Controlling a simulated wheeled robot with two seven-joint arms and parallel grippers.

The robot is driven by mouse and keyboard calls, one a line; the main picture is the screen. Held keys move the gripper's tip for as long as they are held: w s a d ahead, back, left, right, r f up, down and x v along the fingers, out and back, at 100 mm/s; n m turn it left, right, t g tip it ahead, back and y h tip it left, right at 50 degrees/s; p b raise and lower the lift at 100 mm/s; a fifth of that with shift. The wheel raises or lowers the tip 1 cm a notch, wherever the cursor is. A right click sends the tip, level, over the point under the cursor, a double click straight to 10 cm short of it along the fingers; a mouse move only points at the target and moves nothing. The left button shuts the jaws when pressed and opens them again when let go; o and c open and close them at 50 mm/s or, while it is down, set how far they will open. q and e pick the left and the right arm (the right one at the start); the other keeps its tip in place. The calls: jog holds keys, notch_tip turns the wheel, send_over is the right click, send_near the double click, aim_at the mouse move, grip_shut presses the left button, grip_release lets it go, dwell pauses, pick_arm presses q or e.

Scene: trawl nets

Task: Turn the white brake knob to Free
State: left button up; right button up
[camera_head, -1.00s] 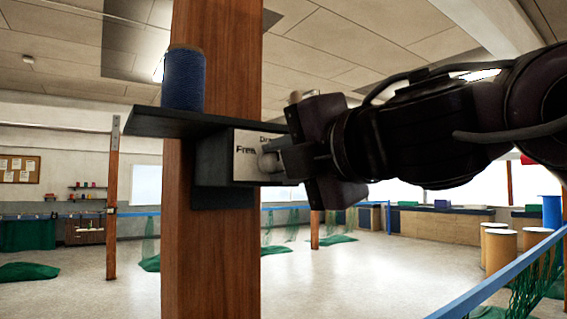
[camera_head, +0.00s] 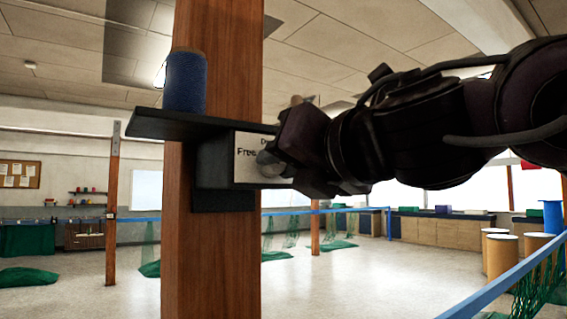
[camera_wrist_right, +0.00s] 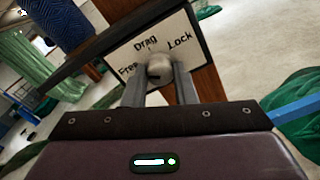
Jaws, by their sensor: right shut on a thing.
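The white brake knob (camera_wrist_right: 158,66) is a rounded grey-white ball on a pale plate (camera_wrist_right: 182,42) lettered Free, Drag and Lock. In the wrist view Free is at the left, Drag at the top and Lock at the right. My right gripper (camera_wrist_right: 160,80) has its two fingers closed on either side of the knob. In the head view the knob (camera_head: 267,161) shows at the front of my right gripper (camera_head: 276,158), which hides part of the plate. I cannot clearly tell which word the knob points to. My left gripper is not in view.
The plate is on a dark bracket with a shelf (camera_head: 150,123), fixed to a wooden post (camera_head: 212,260). A blue twine spool (camera_head: 185,82) stands on the shelf, close to my right gripper. A blue rail (camera_head: 500,285) with green netting runs at the lower right.

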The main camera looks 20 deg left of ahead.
jog(key=shift+a+f+n, duration=0.1)
jog(key=shift+f+n, duration=0.2)
jog(key=shift+n, duration=0.2)
jog(key=o, duration=1)
jog(key=shift+r, duration=0.1)
jog(key=shift+r, duration=0.1)
jog(key=b+v, duration=0.4)
jog(key=v, duration=0.4)
